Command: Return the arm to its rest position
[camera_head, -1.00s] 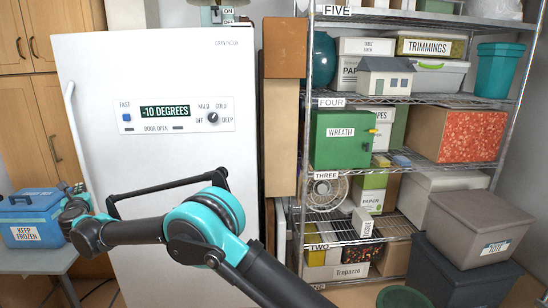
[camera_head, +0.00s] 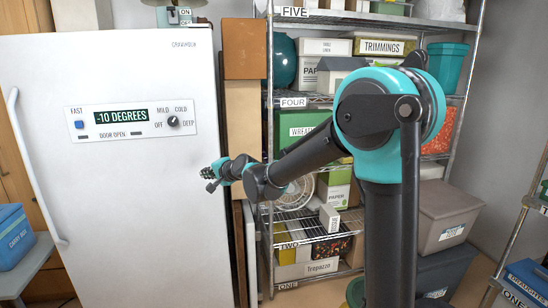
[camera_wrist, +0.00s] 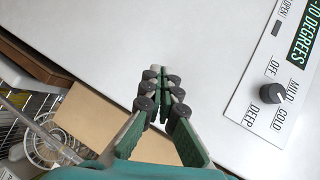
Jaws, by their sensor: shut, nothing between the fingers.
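My gripper (camera_head: 210,180) is at the end of my arm, in front of the right side of the white freezer (camera_head: 115,215) in the head view. In the wrist view my gripper (camera_wrist: 159,90) has its fingers together with nothing between them. My arm is raised and bent, with its elbow high at the right, in front of the shelving. The freezer door looks shut. Its panel (camera_head: 131,120) reads -10 DEGREES and has a knob (camera_head: 173,121), which also shows in the wrist view (camera_wrist: 272,93).
A wire shelf unit (camera_head: 305,98) stands right of the freezer, with a green WREATH box (camera_head: 300,128) and other boxes. Grey bins (camera_head: 445,215) stand at the right. A blue cooler (camera_head: 12,236) sits at the left edge. Another shelf (camera_head: 530,203) shows at the far right.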

